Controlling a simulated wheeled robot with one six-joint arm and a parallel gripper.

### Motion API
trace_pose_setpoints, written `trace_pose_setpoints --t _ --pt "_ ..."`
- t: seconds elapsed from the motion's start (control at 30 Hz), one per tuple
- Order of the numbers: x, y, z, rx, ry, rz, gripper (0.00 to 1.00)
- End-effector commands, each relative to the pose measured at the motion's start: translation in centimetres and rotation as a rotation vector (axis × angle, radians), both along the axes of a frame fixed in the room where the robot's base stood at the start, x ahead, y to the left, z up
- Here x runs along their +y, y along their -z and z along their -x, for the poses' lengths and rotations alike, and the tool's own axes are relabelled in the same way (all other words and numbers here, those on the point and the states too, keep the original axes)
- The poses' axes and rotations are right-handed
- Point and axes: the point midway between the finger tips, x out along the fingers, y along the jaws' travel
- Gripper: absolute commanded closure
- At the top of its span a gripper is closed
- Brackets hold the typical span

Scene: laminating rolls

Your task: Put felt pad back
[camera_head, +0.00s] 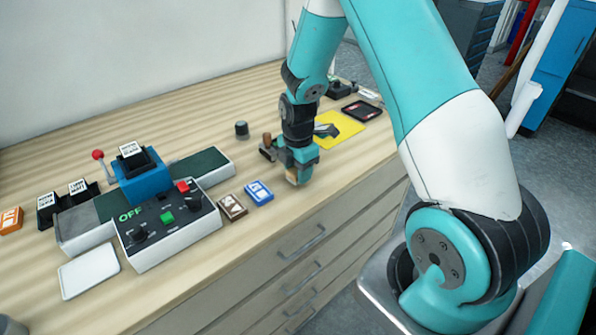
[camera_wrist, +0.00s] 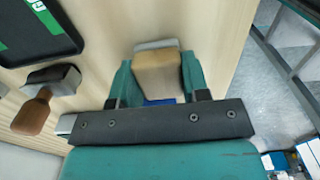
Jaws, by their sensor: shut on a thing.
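My gripper (camera_head: 297,165) is shut on a tan block with a grey edge, likely the felt pad (camera_wrist: 157,72). In the wrist view the block sits between the teal fingers (camera_wrist: 158,88), its grey edge at the far end. In the head view only a small tan part of the block (camera_head: 292,177) shows below the fingers, close over the bench top near its front edge. I cannot tell whether it touches the wood. Its lower side is hidden.
A wooden-handled tool (camera_wrist: 35,110) lies beside my gripper. A yellow mat (camera_head: 345,126) and a black tray (camera_head: 362,110) lie beyond it. A blue tile (camera_head: 259,192), a brown tile (camera_head: 232,207) and a control box (camera_head: 168,232) stand left. A dark cylinder (camera_head: 241,129) stands behind.

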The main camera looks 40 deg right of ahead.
Motion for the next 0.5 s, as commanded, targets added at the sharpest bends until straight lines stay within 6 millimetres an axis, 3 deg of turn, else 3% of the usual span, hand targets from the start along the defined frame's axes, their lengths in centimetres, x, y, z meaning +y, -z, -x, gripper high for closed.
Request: trace_pose_setpoints --t 0.1,0.47,0.5 --pt "0.0 0.94 0.03 0.0 0.0 0.0 0.8" --pt "-0.01 1.42 -0.02 -0.001 0.0 0.0 0.8" --pt "-0.02 1.27 -0.02 -0.002 0.0 0.0 0.49"
